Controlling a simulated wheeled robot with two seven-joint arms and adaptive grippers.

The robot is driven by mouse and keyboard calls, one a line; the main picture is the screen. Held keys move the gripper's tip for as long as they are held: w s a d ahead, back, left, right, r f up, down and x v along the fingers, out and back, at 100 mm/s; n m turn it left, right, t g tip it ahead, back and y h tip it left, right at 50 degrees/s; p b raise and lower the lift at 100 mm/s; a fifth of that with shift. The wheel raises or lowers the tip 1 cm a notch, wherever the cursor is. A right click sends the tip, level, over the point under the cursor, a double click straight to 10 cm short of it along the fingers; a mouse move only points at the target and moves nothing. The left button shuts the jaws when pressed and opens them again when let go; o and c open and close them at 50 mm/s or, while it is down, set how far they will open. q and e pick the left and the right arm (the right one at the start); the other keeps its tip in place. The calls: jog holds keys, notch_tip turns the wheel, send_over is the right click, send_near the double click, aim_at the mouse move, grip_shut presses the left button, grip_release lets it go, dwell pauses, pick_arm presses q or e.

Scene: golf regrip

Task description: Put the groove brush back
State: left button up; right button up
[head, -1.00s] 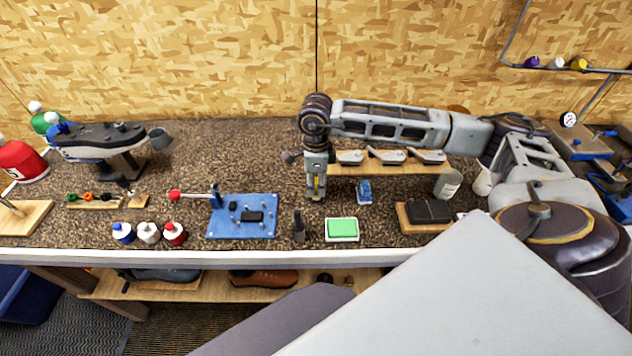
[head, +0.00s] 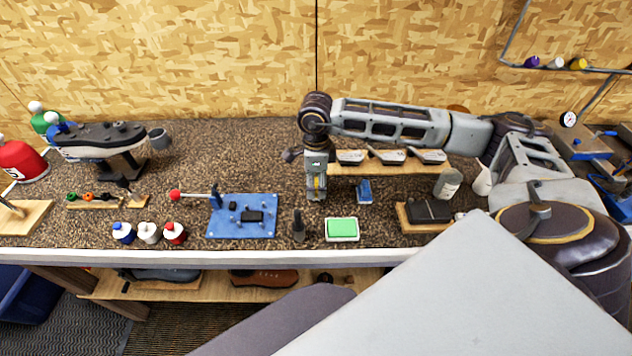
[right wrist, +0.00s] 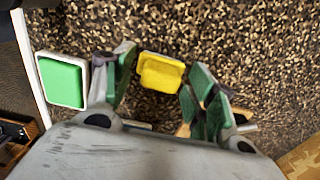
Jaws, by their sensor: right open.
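My right gripper (head: 316,194) points down over the bench, just behind the green pad. In the right wrist view its two green-padded fingers (right wrist: 160,78) are open. A yellow block (right wrist: 161,72) shows between them, with a gap on each side. The block looks like the brush, but I see no bristles and cannot tell for sure. In the head view the fingers mostly hide it. A small upright black holder (head: 299,228) stands in front and slightly left of the gripper. My left gripper is not in view.
A green pad in a white tray (head: 342,229) lies near the front edge. A blue block (head: 364,190) is close to the right of the gripper. A blue board (head: 262,229) stands left. A wooden rack (head: 395,170) with club heads is behind. Bare bench lies left of the gripper.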

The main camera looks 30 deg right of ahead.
aim_at(316, 181)
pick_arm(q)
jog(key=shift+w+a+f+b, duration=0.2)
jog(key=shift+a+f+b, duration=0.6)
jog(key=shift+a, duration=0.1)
pick_arm(e)
notch_tip(316, 181, up, 12)
jog(key=shift+f, duration=0.1)
